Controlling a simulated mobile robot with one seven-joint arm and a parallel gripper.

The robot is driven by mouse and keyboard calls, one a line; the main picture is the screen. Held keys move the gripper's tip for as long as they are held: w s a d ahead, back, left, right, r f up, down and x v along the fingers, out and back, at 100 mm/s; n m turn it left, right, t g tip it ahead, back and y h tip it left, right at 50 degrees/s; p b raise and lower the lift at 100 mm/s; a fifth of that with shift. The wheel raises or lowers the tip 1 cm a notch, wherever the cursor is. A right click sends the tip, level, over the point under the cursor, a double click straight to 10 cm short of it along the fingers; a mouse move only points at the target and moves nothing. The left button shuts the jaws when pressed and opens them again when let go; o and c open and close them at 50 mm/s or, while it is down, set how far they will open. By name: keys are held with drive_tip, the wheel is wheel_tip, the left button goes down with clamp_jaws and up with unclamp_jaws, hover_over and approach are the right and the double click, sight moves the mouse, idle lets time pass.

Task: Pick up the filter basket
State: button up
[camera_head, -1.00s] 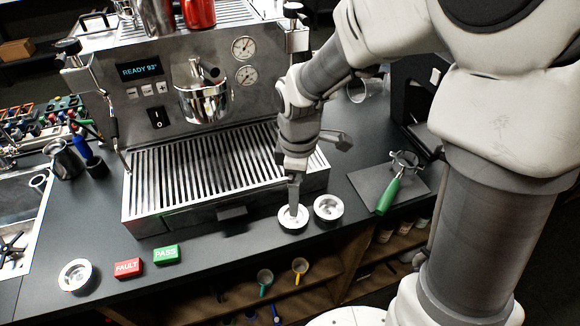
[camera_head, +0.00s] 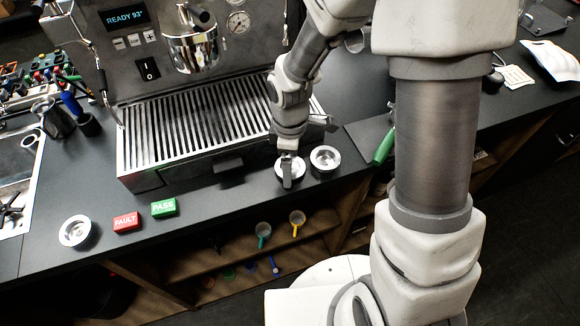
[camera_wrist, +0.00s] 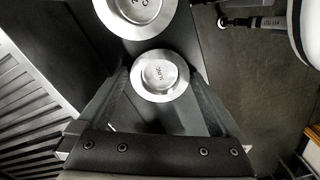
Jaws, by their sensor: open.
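A round metal filter basket (camera_head: 281,165) sits on the dark counter in front of the espresso machine, partly hidden by my gripper (camera_head: 288,176). In the wrist view this basket (camera_wrist: 160,74) lies between the two spread fingers of my gripper (camera_wrist: 158,88), with small marks on its floor that I cannot read surely. Whether the fingers touch its rim I cannot tell. A second basket (camera_head: 325,158) stands close beside it on the right, and at the top of the wrist view (camera_wrist: 136,12). A third basket (camera_head: 76,231) is at the far left.
The espresso machine's slatted drip tray (camera_head: 205,135) is just behind and left of my gripper. A red FAULT block (camera_head: 125,222) and a green PASS block (camera_head: 163,207) lie on the counter. A green-handled portafilter (camera_head: 384,148) lies right. Open shelves are below the front edge.

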drive_tip(key=c, duration=1.1)
drive_tip(key=shift+o, duration=0.2)
